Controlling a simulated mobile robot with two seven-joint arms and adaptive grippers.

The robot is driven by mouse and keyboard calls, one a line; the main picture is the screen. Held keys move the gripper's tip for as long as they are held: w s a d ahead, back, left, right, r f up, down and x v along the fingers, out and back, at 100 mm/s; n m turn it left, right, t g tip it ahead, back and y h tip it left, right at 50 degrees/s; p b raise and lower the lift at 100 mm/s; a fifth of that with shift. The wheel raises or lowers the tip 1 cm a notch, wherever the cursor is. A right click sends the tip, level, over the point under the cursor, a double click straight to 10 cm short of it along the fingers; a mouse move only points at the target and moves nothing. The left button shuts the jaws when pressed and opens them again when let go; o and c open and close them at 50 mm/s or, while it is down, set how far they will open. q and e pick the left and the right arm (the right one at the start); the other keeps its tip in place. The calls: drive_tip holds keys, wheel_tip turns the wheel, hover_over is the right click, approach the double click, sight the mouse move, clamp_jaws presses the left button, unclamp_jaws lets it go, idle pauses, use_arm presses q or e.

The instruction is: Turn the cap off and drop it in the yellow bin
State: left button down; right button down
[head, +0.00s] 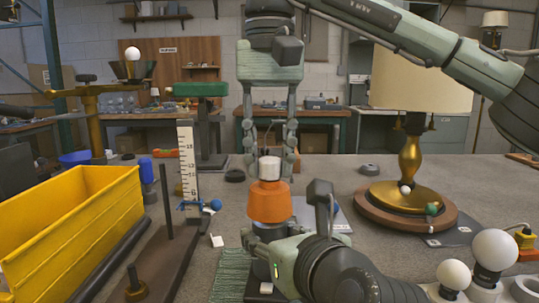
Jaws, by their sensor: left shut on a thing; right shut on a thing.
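A whitish cap (264,167) sits on top of an orange body (269,202) in the middle of the head view. My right gripper (270,158) comes straight down from above, its two fingers on either side of the cap and shut on it. My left gripper (272,238) is below, shut around the lower part under the orange body. That lower part is mostly hidden by my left gripper. The orange body looks upright. The cap shows directly above it; whether its thread is loose cannot be told. The yellow bin (75,230) stands at the left, its open top visible.
A dark stand with a white scale (187,160) and a post stands between the bin and my grippers. A brass lamp (410,165) with a large cream shade is at the right. White bulbs (494,250) stand at the lower right.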

sight(270, 159)
drive_tip(key=shift+r, duration=0.15)
idle(0.5)
drive_tip(key=shift+r, duration=0.95)
drive_tip(key=shift+r, duration=0.1)
drive_tip(key=shift+r, duration=1.9)
use_arm(q)
drive_tip(key=c, duration=0.7)
unclamp_jaws()
